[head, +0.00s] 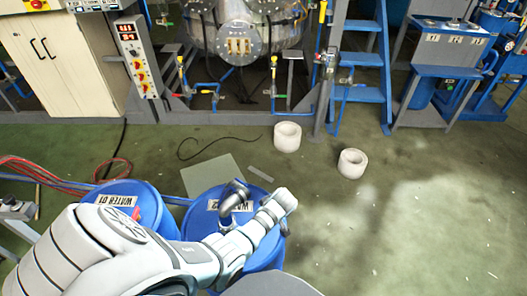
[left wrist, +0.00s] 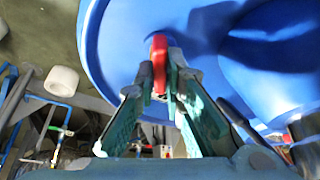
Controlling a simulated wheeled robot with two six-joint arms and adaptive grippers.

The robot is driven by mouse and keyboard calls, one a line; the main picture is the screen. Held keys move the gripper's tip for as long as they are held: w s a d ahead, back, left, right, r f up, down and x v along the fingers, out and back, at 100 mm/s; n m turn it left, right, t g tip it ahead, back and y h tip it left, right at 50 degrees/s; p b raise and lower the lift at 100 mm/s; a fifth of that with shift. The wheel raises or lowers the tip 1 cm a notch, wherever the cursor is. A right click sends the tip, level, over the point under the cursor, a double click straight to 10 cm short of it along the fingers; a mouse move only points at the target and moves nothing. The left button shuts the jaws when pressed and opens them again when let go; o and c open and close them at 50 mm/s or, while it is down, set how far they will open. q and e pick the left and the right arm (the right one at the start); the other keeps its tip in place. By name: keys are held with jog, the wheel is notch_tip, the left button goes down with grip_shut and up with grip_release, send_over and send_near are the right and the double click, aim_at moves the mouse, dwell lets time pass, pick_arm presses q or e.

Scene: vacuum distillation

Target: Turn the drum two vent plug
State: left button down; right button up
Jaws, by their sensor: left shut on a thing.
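Two blue drums stand at the lower left of the head view. The left one, drum one (head: 150,200), is labelled WATER 01. The right one, drum two (head: 200,225), has a label partly hidden behind a grey bent fitting and my left arm. In the left wrist view my left gripper (left wrist: 159,78) is shut on a red vent plug (left wrist: 159,60) at a blue drum top (left wrist: 120,45). Both fingers touch the plug from its sides. In the head view my arm reaches across drum two and hides the plug and fingertips. My right gripper is not in view.
A flat grey plate (head: 212,174) lies behind drum two. A steel vessel (head: 243,35) on a frame and blue steps (head: 358,75) stand behind. The right floor is clear.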

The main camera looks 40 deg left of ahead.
pick_arm(q)
jog(key=n+g+b, duration=0.1)
jog(key=n, duration=0.2)
jog(key=shift+w+f+n, duration=0.1)
jog(key=shift+w+n, duration=0.05)
jog(key=shift+n, duration=0.25)
jog(key=n+g+b, duration=0.2)
jog(key=n+b, duration=0.1)
jog(key=n, duration=0.1)
jog(key=shift+w+n, duration=0.1)
jog(key=shift+n, duration=0.2)
jog(key=n+b, duration=0.1)
jog(key=n, duration=0.1)
jog(key=n+g+h+b, duration=0.1)
jog(key=n+b, duration=0.1)
jog(key=shift+w+a+g, duration=0.1)
jog(key=shift+g, duration=0.2)
jog(key=shift+n+g+h+b, duration=0.15)
jog(key=shift+n+h+b, duration=0.35)
jog(key=shift+n, duration=0.55)
jog(key=shift+n+g+h+b, duration=0.2)
jog(key=shift+n+b, duration=0.45)
jog(key=shift+n, duration=0.4)
jog(key=c, duration=1.7)
grip_release()
